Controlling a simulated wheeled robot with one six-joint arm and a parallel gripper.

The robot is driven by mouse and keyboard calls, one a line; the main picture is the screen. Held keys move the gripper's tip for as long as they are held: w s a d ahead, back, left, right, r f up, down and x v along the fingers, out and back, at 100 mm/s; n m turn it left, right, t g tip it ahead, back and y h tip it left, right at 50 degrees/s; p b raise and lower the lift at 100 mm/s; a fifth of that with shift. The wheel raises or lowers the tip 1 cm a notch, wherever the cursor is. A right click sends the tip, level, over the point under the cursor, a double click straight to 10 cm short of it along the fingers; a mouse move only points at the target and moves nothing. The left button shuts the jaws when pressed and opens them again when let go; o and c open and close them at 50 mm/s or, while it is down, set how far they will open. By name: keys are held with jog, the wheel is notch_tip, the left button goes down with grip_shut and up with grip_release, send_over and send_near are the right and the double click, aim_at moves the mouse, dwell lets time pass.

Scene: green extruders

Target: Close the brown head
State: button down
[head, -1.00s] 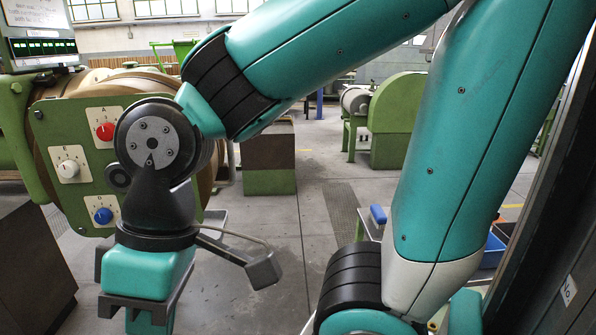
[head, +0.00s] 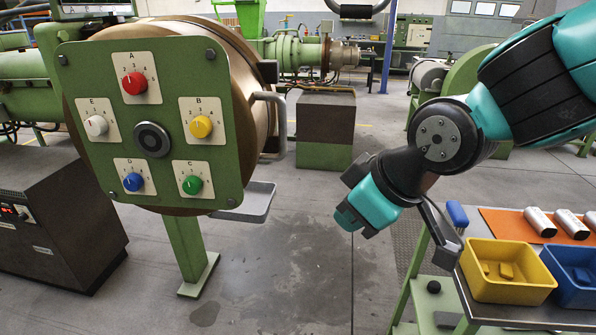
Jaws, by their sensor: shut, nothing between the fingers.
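The brown head (head: 228,85) is a large round brown body at the left in the head view. A green panel with coloured knobs (head: 150,125) covers most of its front. A grey handle (head: 275,120) sticks out at its right edge. I cannot tell from this view how far the head stands open. My gripper (head: 346,216) is right of the head and lower than the handle, with a clear gap between them. It points down and left, shut and empty. Its fingertips are small and partly hidden.
A grey shelf (head: 248,203) juts out below the head. At the lower right a cart (head: 500,318) carries a yellow bin (head: 505,272), a blue bin (head: 575,277) and metal cylinders (head: 540,222), close to my wrist. A dark cabinet (head: 50,220) stands at the left. The middle floor is free.

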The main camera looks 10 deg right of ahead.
jog(key=w+f+n+t+b, duration=0.4)
jog(key=w+f+t+b, duration=0.15)
jog(key=w, duration=0.35)
jog(key=n+t+y, duration=0.2)
jog(key=n+t, duration=0.4)
jog(key=n, duration=0.3)
send_near(284, 156)
jog(key=w+a+r, duration=0.1)
jog(key=w+a, duration=0.2)
jog(key=a, duration=0.3)
jog(key=shift+w+d+r+p, duration=0.1)
jog(key=shift+w+d+p, duration=0.4)
jog(key=shift+w, duration=0.4)
jog(key=shift+w+d+p, duration=0.35)
jog(key=shift+w+d, duration=0.25)
jog(key=shift+w, duration=0.3)
